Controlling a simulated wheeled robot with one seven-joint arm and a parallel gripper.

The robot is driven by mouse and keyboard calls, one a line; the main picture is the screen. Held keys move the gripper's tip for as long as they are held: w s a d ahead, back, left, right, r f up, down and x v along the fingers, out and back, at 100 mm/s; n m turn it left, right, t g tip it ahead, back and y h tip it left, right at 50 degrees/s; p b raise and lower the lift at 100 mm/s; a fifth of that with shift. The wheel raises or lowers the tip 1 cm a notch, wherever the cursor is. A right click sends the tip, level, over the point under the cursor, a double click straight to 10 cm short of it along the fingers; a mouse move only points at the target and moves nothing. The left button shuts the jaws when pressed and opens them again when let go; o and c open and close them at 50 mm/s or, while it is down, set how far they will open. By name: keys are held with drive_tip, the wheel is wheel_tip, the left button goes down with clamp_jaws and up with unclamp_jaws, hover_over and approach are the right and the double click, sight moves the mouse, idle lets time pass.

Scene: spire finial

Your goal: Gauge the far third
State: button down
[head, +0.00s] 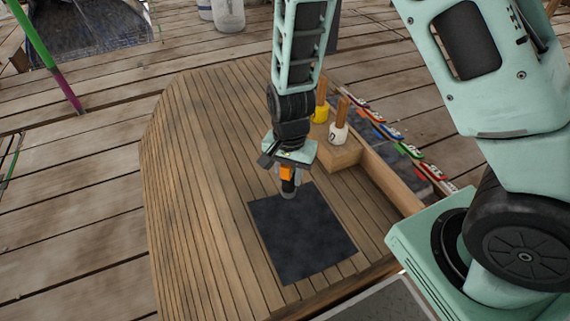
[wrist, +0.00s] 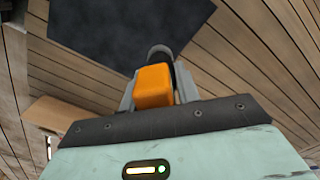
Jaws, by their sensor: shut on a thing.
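My gripper (head: 287,182) is shut on an orange and black tool (head: 287,173) that points downward. In the wrist view the tool's orange block (wrist: 154,86) sits between the fingers, with a dark shaft and a grey rounded end beyond it. The tool's tip is at the upper edge of a dark square mat (head: 305,238); I cannot tell whether it touches the wood. The mat also shows in the wrist view (wrist: 120,25). The curved, planked wooden surface (head: 195,180) lies under the mat.
A wooden block holds a yellow-based tool (head: 320,112) and a white-based tool (head: 338,133) with wooden handles, right of my gripper. Several coloured tags (head: 408,150) line a wooden rail beyond. A green and purple pole (head: 48,58) stands at left. The surface's left side is clear.

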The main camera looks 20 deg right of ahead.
sight(289, 185)
drive_tip(key=shift+f, duration=0.15)
drive_tip(key=shift+f+b, duration=1.4)
drive_tip(key=shift+f, duration=0.75)
drive_tip(key=c, duration=0.9)
unclamp_jaws()
drive_tip(key=shift+c, duration=0.2)
wheel_tip(289, 185, up, 17)
drive_tip(key=p, duration=0.7)
drive_tip(key=shift+w+d+r+p, duration=0.15)
drive_tip(key=shift+r+p, duration=0.05)
drive_tip(key=shift+p, duration=0.1)
